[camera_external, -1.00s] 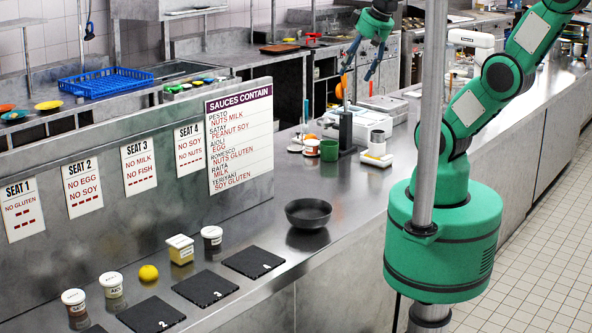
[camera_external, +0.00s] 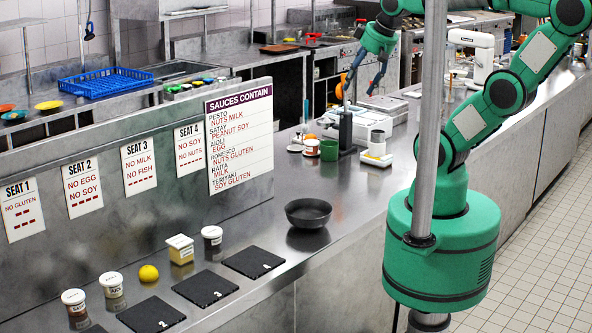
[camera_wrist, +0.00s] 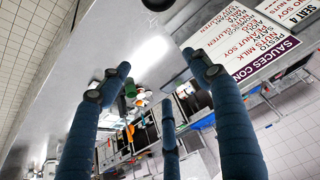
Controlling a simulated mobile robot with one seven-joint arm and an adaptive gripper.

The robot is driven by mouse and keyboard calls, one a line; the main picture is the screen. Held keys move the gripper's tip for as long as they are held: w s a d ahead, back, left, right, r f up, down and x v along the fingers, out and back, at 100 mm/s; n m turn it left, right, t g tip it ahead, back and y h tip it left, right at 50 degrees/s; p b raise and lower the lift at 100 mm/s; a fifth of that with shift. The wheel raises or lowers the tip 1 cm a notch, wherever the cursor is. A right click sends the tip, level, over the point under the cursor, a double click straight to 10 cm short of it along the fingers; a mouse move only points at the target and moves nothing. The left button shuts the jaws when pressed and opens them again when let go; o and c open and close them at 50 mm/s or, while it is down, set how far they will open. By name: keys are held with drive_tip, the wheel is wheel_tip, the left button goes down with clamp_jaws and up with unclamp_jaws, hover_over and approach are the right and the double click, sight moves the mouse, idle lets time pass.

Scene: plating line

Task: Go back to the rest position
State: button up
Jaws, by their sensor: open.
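My gripper (camera_external: 364,80) hangs from my green arm in the upper middle of the external view, above the far part of the steel counter. Its blue fingers are apart and nothing is between them. In the wrist view the fingers of my gripper (camera_wrist: 150,95) are spread, with the counter and its small items beyond them. My arm's green base stands at the right, by the counter's edge.
A sauce sign (camera_external: 240,140) stands at left.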

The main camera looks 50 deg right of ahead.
wheel_tip(320, 180, down, 7)
drive_tip(key=b, duration=0.6)
